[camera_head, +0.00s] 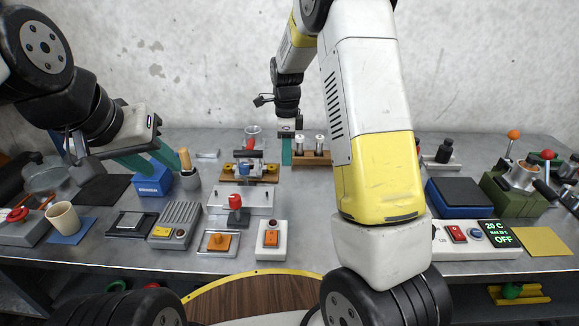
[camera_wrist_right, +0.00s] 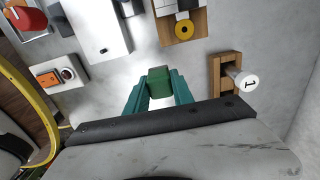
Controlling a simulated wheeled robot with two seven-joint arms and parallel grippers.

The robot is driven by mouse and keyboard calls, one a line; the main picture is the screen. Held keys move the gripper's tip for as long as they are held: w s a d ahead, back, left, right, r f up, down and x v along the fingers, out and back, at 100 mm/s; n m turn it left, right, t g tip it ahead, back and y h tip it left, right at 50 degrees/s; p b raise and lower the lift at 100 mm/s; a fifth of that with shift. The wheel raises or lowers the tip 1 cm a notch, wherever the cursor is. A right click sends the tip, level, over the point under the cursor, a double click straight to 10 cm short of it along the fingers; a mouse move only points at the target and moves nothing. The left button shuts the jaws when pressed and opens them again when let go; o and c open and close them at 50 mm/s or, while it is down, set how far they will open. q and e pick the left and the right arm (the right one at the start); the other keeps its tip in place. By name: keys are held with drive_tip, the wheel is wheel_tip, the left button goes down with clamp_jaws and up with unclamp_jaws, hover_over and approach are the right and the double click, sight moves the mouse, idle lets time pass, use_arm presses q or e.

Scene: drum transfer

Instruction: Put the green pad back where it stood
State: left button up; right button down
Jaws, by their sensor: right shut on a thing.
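My right gripper (camera_wrist_right: 158,88) is shut on the green pad (camera_wrist_right: 159,76), a small dark green block between its teal fingertips. The pad is held over the grey table; I cannot tell its height. In the head view my right gripper (camera_head: 287,152) points down, just left of the wooden rack (camera_head: 312,158), and the pad cannot be made out there. My left gripper (camera_head: 149,162) is open, its teal fingers apart near the blue box (camera_head: 152,181) and the grey cup with a wooden handle (camera_head: 189,179).
The rack, holding white-capped cylinders, also shows in the wrist view (camera_wrist_right: 216,72). Switch boxes line the front. My right arm hides the table's middle right.

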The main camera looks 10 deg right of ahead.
wheel_tip(320, 180, down, 8)
drive_tip(key=shift+f, duration=0.1)
idle(0.4)
drive_tip(key=c, duration=1.1)
unclamp_jaws()
drive_tip(key=shift+f, duration=0.1)
